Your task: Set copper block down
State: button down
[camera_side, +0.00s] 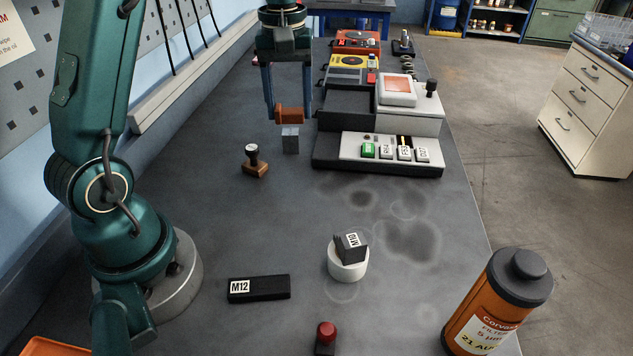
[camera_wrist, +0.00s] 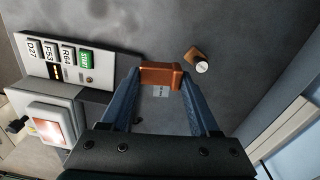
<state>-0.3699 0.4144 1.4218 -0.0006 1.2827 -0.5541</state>
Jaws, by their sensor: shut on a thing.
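My gripper (camera_side: 288,112) is shut on the copper block (camera_side: 290,116), an orange-brown bar held crosswise between the two blue fingertips. The copper block also shows between the fingertips in the wrist view (camera_wrist: 161,75). A small grey block (camera_side: 290,141) stands on the bench just under the copper block in the side view; whether the two touch, I cannot tell. In the wrist view the grey block (camera_wrist: 160,91), with a pale label, shows partly behind the copper block.
A wood-based stamp (camera_side: 255,163) stands left of the grey block. A device with a dark tray and labelled keys (camera_side: 380,153) stands close on the right. Nearer lie a black M12 bar (camera_side: 262,289), a white round holder with a dark block (camera_side: 348,266) and an orange filter canister (camera_side: 490,305).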

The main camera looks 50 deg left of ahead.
jog(key=w+d+f+m, duration=0.1)
jog(key=w+d, duration=0.2)
jog(key=d, duration=0.2)
send_over(373, 209)
jog(key=shift+m, duration=0.3)
notch_tip(373, 209, down, 8)
jog(key=shift+r, duration=0.25)
jog(key=shift+f, duration=2)
jog(key=shift+f, duration=0.15)
jog(key=shift+c, duration=0.6)
grip_release()
